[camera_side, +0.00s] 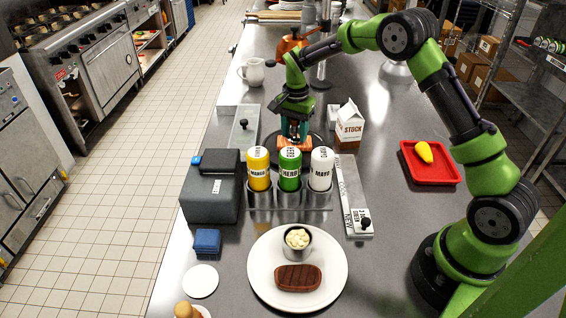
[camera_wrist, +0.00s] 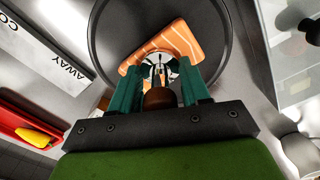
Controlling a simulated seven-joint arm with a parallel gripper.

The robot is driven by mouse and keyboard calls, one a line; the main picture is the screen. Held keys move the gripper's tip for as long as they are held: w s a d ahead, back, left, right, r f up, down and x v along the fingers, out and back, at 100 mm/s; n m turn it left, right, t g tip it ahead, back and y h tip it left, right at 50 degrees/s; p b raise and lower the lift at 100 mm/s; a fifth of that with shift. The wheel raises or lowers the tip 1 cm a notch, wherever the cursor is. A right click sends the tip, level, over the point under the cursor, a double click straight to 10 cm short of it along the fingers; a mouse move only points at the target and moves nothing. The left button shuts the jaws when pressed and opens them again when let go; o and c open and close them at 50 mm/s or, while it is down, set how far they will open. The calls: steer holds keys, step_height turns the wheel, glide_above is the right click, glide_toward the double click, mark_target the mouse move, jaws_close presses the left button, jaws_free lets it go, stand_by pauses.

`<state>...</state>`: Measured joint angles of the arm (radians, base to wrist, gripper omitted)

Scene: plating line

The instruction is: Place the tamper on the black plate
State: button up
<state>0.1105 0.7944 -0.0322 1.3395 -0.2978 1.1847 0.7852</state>
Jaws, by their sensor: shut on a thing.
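My gripper (camera_side: 294,128), with teal fingers, is shut on the tamper; it also shows in the wrist view (camera_wrist: 160,92). The tamper's brown handle (camera_wrist: 159,98) sits between the fingers, and a shiny metal part shows beyond it. In the side view the tamper is mostly hidden by the fingers and the bottles. The black plate (camera_wrist: 107,40) is round and dark, and lies under my gripper; its edge also shows in the side view (camera_side: 318,146). I cannot tell whether the tamper touches the plate.
A rack with yellow, green (camera_side: 290,170) and white bottles stands just in front of the plate. A STOCK carton (camera_side: 349,126) is close on the right. A red tray (camera_side: 446,179) holds a yellow item. A white plate (camera_side: 264,284) with a meat piece and cup lies in front.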

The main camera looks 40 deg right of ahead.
steer(key=shift+f, duration=0.1)
steer(key=o, duration=1.1)
step_height(320, 180, up, 12)
steer(key=shift+f, duration=0.15)
steer(key=s+a+r+n+t+y, duration=0.1)
steer(key=s+a+r+n+t, duration=0.3)
steer(key=s+r, duration=0.7)
steer(key=s+a+n+t, duration=0.1)
steer(key=s+a+n, duration=0.1)
steer(key=s, duration=0.3)
steer(key=s+a+f+n+t, duration=0.1)
steer(key=s+a+n, duration=0.1)
steer(key=s, duration=0.4)
steer(key=s+a+f+n+t+y, duration=0.1)
steer(key=s+a+n, duration=0.1)
steer(key=s, duration=0.3)
steer(key=shift+s+f, duration=0.15)
steer(key=shift+s, duration=0.2)
